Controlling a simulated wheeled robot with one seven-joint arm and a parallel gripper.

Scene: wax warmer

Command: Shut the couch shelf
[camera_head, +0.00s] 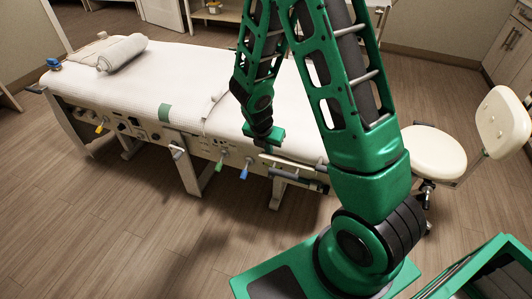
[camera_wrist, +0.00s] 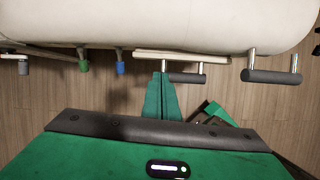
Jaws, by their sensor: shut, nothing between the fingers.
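The white padded couch (camera_head: 150,75) spans the middle of the head view, and its near side fills the top of the wrist view (camera_wrist: 120,22). A thin pale shelf (camera_wrist: 215,57) sticks out from under the couch's near edge; it also shows in the head view (camera_head: 285,161). A dark bar handle (camera_wrist: 187,78) runs along the shelf's front. My gripper (camera_wrist: 161,77) is shut and empty, with its green fingertips at the left end of this handle, close to the shelf's front edge. I cannot tell whether they touch. In the head view my gripper (camera_head: 266,136) is partly hidden by its own wrist.
A second dark bar handle (camera_wrist: 271,76) stands out to the right of the shelf. Green (camera_head: 220,161) and blue (camera_head: 245,170) levers hang along the couch side to the left. A white stool (camera_head: 433,152) stands at the right. The wooden floor in front is clear.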

